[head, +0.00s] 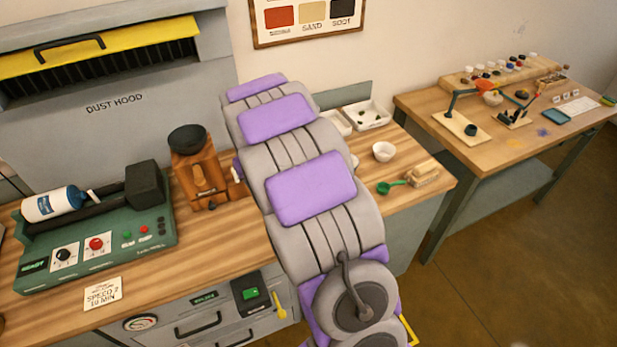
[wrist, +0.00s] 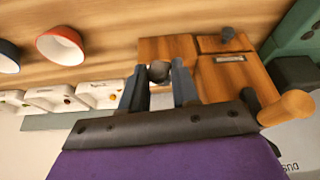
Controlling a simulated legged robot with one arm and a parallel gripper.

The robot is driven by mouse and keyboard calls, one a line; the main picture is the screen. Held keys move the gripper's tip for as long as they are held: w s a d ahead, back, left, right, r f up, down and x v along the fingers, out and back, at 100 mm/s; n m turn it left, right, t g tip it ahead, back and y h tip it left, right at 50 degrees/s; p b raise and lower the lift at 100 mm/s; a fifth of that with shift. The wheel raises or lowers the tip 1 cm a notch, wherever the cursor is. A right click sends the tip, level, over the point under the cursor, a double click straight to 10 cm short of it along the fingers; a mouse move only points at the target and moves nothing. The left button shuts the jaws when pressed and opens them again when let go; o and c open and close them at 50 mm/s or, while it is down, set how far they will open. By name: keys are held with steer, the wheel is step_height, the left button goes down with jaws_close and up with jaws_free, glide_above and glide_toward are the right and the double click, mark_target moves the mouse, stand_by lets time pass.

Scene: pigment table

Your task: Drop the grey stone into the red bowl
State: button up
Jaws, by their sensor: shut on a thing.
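In the wrist view, my gripper (wrist: 157,78) has its two dark fingers closed on a small round grey stone (wrist: 158,72). The stone sits between the fingertips, in front of the edge of a wooden stand. Whether it touches anything below cannot be told. The red bowl (wrist: 62,48), red outside with a pale inside, is left of my gripper in the wrist view and apart from it. In the head view my arm covers my gripper and the stone, and I cannot make out the red bowl there.
A dark blue bowl (wrist: 8,57) is left of the red bowl. White trays (wrist: 100,94) with small pieces line the wall side. The wooden stand (wrist: 235,80) carries a dark bowl (head: 187,138). A white bowl (head: 384,151), green scoop (head: 390,187) and brush (head: 425,175) lie right of my arm.

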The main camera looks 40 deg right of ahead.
steer(key=d+r+m, duration=0.1)
steer(key=d, duration=2.1)
steer(key=f, duration=0.2)
steer(key=f+b, duration=0.1)
steer(key=f, duration=0.1)
steer(key=f+b, duration=0.1)
steer(key=shift+s+f, duration=0.25)
steer(key=shift+f, duration=0.15)
steer(key=o, duration=0.6)
steer(key=shift+a, duration=0.1)
steer(key=o, duration=0.5)
steer(key=shift+a+r+h, duration=0.2)
steer(key=shift+a+h, duration=0.1)
steer(key=shift+a, duration=0.35)
steer(key=p+v, duration=0.1)
steer(key=v, duration=0.4)
steer(key=p+v, duration=0.1)
steer(key=v, duration=1.1)
steer(key=shift+d+p, duration=0.25)
steer(key=shift+p, duration=0.15)
